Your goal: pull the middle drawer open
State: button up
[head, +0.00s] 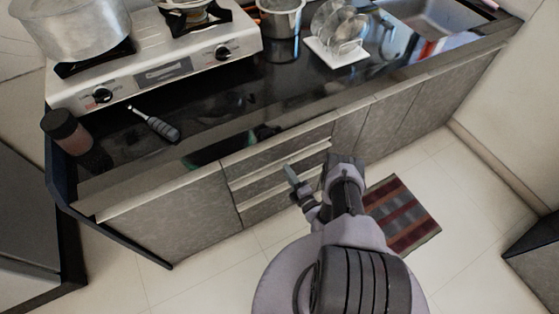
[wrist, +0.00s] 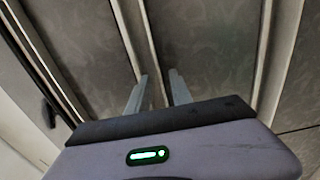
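A stack of three grey drawers with pale edge strips is set in the counter front in the head view. The middle drawer (head: 255,184) looks closed, and my arm covers part of its right side. My gripper (head: 291,174) is in front of the drawer stack, towards its right. In the wrist view my gripper (wrist: 158,74) has its two grey fingers apart, with nothing visibly held. They point at the drawer fronts, near a pale edge strip (wrist: 150,45). I cannot tell whether the fingers touch the strip.
A black countertop (head: 235,122) carries a stove (head: 160,65), a jar (head: 66,132), a dark-handled utensil (head: 158,126) and a dish rack (head: 340,45). A striped mat (head: 403,215) lies on the floor at right. Bare floor (head: 215,262) is in front of the cabinets.

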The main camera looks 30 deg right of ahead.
jog(key=shift+w, duration=0.7)
grip_shut()
dwell(1.0)
